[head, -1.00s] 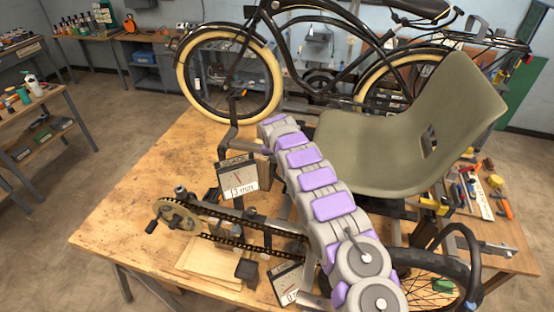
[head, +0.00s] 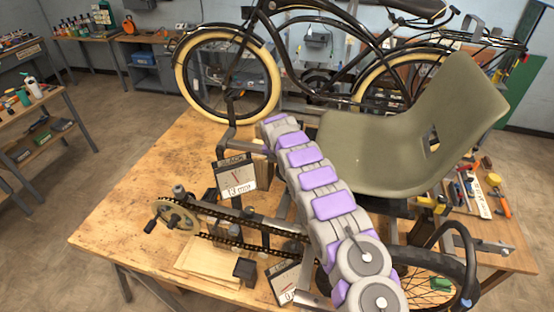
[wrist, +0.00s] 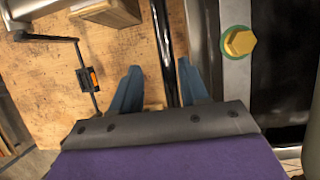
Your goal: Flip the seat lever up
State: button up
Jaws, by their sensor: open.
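The olive seat (head: 385,150) of the trike frame stands upright at the right of the bench in the head view. I cannot surely make out the seat lever in either view. In the wrist view, my gripper (wrist: 160,80) is open, with two blue fingers apart and nothing held between them. Dark metal bars (wrist: 164,45) run past and between the fingertips; contact cannot be told. A yellow hex bolt (wrist: 238,42) on a green washer sits right of the fingers. In the head view my arm hides the gripper.
The wooden bench (head: 130,215) carries the trike frame, with a chain and crank (head: 178,217) at left. A tag (head: 235,178) hangs beside my arm. A wheel (head: 425,275) and loose tools (head: 500,200) are at right. In the wrist view a thin black rod (wrist: 85,68) stands left of the fingers.

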jog(key=shift+d+r, duration=0.2)
jog(key=shift+r, duration=0.2)
jog(key=a+b+v, duration=0.1)
jog(key=v, duration=1.5)
jog(key=shift+r, duration=0.2)
jog(key=shift+s, duration=0.1)
jog(key=s+d+m+g+h+b, duration=0.1)
jog(key=s+d+m+b, duration=0.2)
jog(key=s+d+m, duration=0.4)
jog(key=s+d+r+m+g+b, duration=0.1)
jog(key=s+d+m+b, duration=0.2)
jog(key=s, duration=0.6)
jog(key=s+d+m+g+h+b, duration=0.1)
jog(key=s+d+m+b, duration=0.1)
jog(key=s+d+m, duration=0.4)
jog(key=s+a+f+m+g+y+b, duration=0.1)
jog(key=s+f+m, duration=0.3)
jog(key=s, duration=0.8)
jog(key=s+a+f+m+g+y+b, duration=0.1)
jog(key=s+f+m+b, duration=0.3)
jog(key=s, duration=0.8)
jog(key=s+a+f+m+g+b, duration=0.1)
jog(key=s+a+f+m+b, duration=0.1)
jog(key=s+f+m, duration=0.3)
jog(key=s+m+b, duration=0.1)
jog(key=s+m, duration=0.2)
jog(key=s, duration=0.4)
jog(key=shift+s+a+y, duration=0.2)
jog(key=shift+s+y, duration=0.1)
jog(key=shift+y, duration=0.1)
